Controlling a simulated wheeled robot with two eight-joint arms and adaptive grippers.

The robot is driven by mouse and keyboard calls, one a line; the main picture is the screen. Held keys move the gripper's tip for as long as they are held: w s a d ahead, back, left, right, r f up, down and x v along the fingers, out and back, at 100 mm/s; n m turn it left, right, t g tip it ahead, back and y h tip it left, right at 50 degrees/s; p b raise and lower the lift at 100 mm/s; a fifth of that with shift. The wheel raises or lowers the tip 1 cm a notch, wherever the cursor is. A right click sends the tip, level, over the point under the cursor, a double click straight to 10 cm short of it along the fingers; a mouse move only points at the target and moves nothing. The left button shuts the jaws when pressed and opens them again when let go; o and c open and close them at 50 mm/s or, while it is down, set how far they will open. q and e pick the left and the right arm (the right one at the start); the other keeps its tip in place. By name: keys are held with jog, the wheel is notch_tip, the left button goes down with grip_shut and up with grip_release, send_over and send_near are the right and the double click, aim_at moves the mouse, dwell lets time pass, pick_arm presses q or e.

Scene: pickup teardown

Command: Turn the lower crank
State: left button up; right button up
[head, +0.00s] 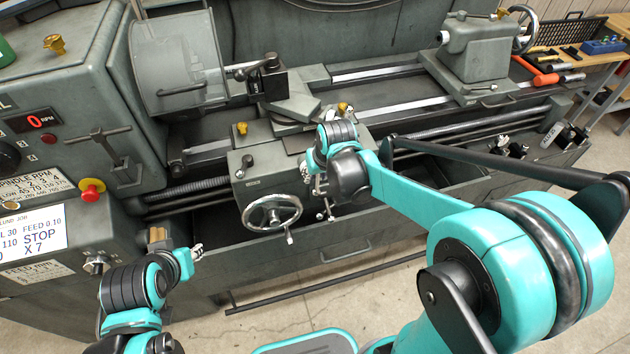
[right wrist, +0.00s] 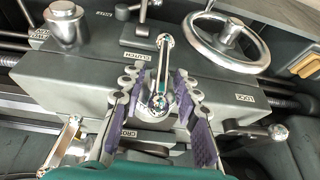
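In the right wrist view a chrome crank (right wrist: 163,62) stands out from the grey carriage front, its arm pointing up from a round hub; a partly hidden label beside it begins "CROS". My right gripper (right wrist: 158,100) is open, with its purple-padded fingers on either side of the hub and gaps still visible. In the head view my right gripper (head: 318,188) is at the right side of the lathe carriage (head: 250,180) and largely hides the crank there. My left gripper (head: 192,258) is low at the left, away from the crank; its opening is unclear.
A spoked handwheel (head: 272,212) is close left of my right gripper. Chrome-balled levers (right wrist: 278,131) flank the crank. A chip tray (head: 350,230) lies below. The tailstock (head: 480,50) and a tool bench are at the right. A red stop button (head: 91,190) is on the headstock.

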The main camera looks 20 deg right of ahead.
aim_at(315, 179)
jog(key=b+x, duration=0.1)
jog(key=x, duration=0.2)
jog(key=shift+f, duration=0.1)
grip_shut()
jog(key=shift+y, duration=1)
grip_release()
